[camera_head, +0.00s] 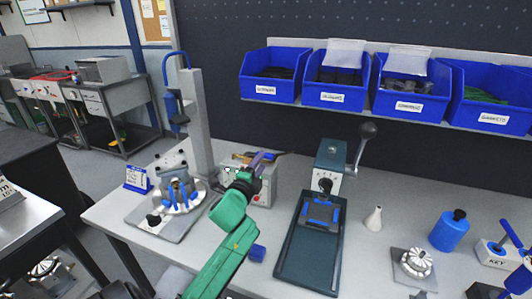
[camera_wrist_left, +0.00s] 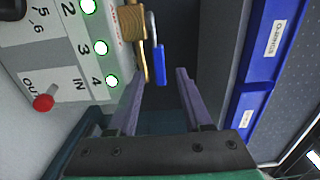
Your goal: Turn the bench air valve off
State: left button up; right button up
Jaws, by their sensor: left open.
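A brass fitting (camera_wrist_left: 131,22) with a blue lever (camera_wrist_left: 159,62) shows in the left wrist view, beside the grey box; it looks like the air valve. The lever lies lengthwise, between and just beyond the fingertips, and I cannot tell whether they touch it. My left gripper (camera_wrist_left: 160,76) is open, its two purple fingers apart with nothing gripped. In the head view, my left gripper (camera_head: 259,164) reaches over the bench at the grey box and hides most of the valve area. My right gripper is not seen.
The grey box (camera_wrist_left: 60,65) has green lights and a red knob (camera_wrist_left: 43,103). Blue bins (camera_head: 270,88) hang on the shelf behind. A round fixture (camera_head: 180,195) stands left of my arm, a dark press (camera_head: 312,240) right of it. A white bottle (camera_head: 373,218) stands farther right.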

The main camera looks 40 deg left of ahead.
aim_at(265, 158)
pick_arm(q)
jog(key=x, duration=0.4)
jog(key=shift+w, duration=0.15)
jog(key=shift+w+a, duration=0.15)
jog(key=shift+w, duration=0.3)
grip_shut()
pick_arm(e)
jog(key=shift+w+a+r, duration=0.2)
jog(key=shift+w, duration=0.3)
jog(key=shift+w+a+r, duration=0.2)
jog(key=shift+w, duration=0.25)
pick_arm(q)
jog(key=shift+f, duration=0.15)
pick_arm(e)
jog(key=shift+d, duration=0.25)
